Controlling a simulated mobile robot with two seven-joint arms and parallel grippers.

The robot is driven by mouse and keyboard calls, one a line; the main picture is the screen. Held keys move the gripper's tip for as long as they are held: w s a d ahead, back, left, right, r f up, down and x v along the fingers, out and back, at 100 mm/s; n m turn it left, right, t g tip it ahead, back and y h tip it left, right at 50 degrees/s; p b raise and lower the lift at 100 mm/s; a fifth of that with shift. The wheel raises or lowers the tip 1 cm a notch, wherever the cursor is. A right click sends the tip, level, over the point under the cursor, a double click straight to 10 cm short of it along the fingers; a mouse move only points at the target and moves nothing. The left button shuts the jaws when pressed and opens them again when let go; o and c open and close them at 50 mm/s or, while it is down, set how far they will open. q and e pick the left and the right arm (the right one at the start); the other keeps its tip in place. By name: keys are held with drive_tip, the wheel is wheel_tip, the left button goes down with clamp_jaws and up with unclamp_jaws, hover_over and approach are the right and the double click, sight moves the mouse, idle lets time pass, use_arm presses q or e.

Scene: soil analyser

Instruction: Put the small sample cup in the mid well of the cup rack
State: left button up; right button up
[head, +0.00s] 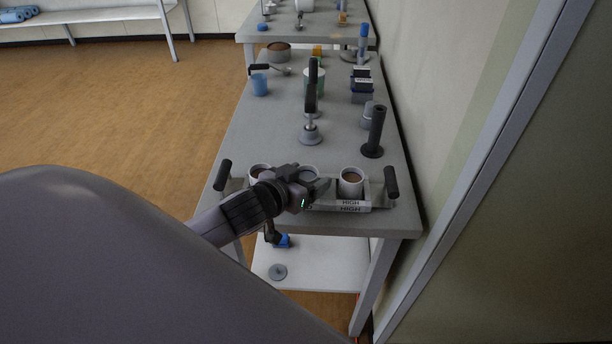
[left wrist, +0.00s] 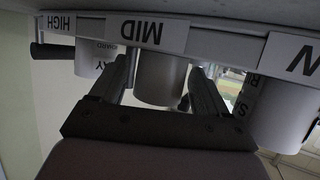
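The cup rack (head: 338,208) sits at the near end of the table and holds a row of white cups. Its labels read HIGH and MID in the left wrist view (left wrist: 153,33). The small sample cup (head: 309,172) stands upright at the mid well, its lower part hidden behind the MID label. It also shows in the left wrist view (left wrist: 160,80). Whether the cup is fully seated is hidden. My right gripper is out of view.
Brown-filled cups stand in the high well (head: 350,182) and at the left (head: 258,170), close beside my gripper. Rack handles (head: 391,182) rise at both ends. A dark upright cylinder (head: 375,132) and a plunger-like tool (head: 310,130) stand behind. The table's left middle is clear.

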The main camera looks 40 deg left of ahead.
use_arm(q)
drive_tip(key=shift+r, duration=0.2)
drive_tip(key=v, duration=1.2)
drive_tip(key=shift+p, duration=0.3)
drive_tip(key=shift+f, duration=0.1)
drive_tip(key=s+d+f+m+g, duration=0.1)
drive_tip(key=s+d+f+g, duration=0.2)
drive_tip(key=s+f+g, duration=0.3)
drive_tip(key=s+d+f+m+g, duration=0.1)
drive_tip(key=s+d+f+g, duration=0.3)
drive_tip(key=s, duration=0.3)
drive_tip(key=w+d+f+t+h+p, duration=0.2)
drive_tip(key=w+f+t, duration=0.3)
drive_tip(key=f+t, duration=0.1)
drive_tip(key=shift+w+d+f+m+t+p, duration=0.15)
drive_tip(key=shift+w+f+m+t+p, duration=0.15)
drive_tip(key=shift+w+f+m+t, duration=0.1)
idle(0.7)
